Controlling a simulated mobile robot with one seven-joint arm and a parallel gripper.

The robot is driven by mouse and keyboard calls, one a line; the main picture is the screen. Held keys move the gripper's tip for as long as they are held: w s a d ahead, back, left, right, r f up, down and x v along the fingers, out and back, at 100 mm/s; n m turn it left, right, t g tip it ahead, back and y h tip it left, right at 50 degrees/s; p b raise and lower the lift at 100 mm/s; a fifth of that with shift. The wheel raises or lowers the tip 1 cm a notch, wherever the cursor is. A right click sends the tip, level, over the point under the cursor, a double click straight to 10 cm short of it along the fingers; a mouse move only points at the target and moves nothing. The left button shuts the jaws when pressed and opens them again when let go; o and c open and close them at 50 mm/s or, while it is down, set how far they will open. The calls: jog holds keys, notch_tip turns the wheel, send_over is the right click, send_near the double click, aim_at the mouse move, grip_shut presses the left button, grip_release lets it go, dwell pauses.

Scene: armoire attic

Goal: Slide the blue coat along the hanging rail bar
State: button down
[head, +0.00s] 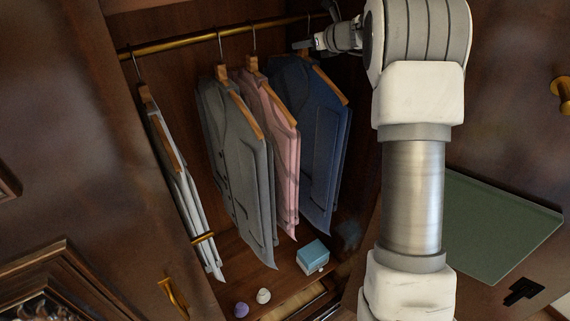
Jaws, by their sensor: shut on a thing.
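The blue coat (322,140) hangs on a wooden hanger at the right end of the row inside the armoire. The brass rail bar (190,40) runs across the top, and its right end is hidden behind my arm. My gripper (305,44) is at the top of the blue coat, by its hanger and just below the rail. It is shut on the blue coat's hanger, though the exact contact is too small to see.
A pink shirt (272,150) and a grey coat (233,160) hang close on the left. White clothes (180,185) hang at far left, with free rail between. A blue box (312,256) and small items lie on the armoire floor. A green panel (495,225) is at right.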

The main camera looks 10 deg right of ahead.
jog(key=shift+w+d+r, duration=0.1)
jog(key=shift+d+r, duration=0.1)
jog(key=shift+d, duration=0.15)
jog(key=shift+f, duration=0.2)
dwell(0.4)
jog(key=c, duration=0.6)
grip_release()
jog(key=shift+f, duration=0.3)
jog(key=b+v, duration=0.3)
jog(key=v, duration=0.9)
jog(key=shift+r, duration=0.2)
